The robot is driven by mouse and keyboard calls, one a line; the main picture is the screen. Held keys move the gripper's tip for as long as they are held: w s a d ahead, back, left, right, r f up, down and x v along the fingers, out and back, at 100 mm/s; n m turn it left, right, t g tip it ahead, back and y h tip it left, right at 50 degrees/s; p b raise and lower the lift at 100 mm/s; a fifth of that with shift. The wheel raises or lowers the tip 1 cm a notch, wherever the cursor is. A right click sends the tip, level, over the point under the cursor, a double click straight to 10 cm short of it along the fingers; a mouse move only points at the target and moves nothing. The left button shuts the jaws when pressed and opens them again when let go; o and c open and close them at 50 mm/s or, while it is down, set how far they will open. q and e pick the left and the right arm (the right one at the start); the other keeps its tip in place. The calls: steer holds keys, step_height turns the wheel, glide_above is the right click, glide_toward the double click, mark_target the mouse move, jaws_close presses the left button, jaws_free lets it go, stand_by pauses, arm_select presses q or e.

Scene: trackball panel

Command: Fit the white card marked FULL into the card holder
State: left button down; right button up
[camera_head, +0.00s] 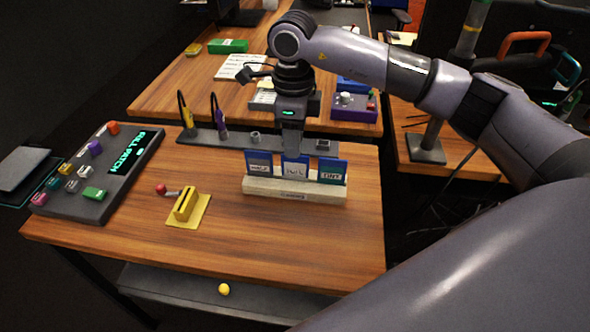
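Three cards with blue edges stand side by side in slots of a pale wooden rack (290,190). The middle card (295,171) has a whitish face with small lettering, too small to read surely; its place fits the card marked FULL. The left card (258,167) and right card (331,174) have darker faces. My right gripper (293,151) points down at the top edge of the middle card. Whether its fingers are closed on it cannot be made out. A yellow slotted block on a yellow plate (184,207), likely the card holder, stands empty left of the rack. My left gripper is not in view.
A red-knobbed lever (162,190) lies beside the yellow block. A dark button panel (100,172) with green lettering is at left. A grey rail (236,140) with tools stands behind the rack. The front table surface is clear. A yellow ball (224,289) lies on a lower shelf.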

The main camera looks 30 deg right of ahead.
step_height(320, 180, down, 6)
steer(key=shift+s+r, duration=0.15)
steer(key=shift+r, duration=0.05)
steer(key=shift+c, duration=0.3)
jaws_close()
steer(key=shift+r, duration=0.1)
step_height(320, 180, up, 20)
steer(key=p, duration=0.1)
stand_by(0.3)
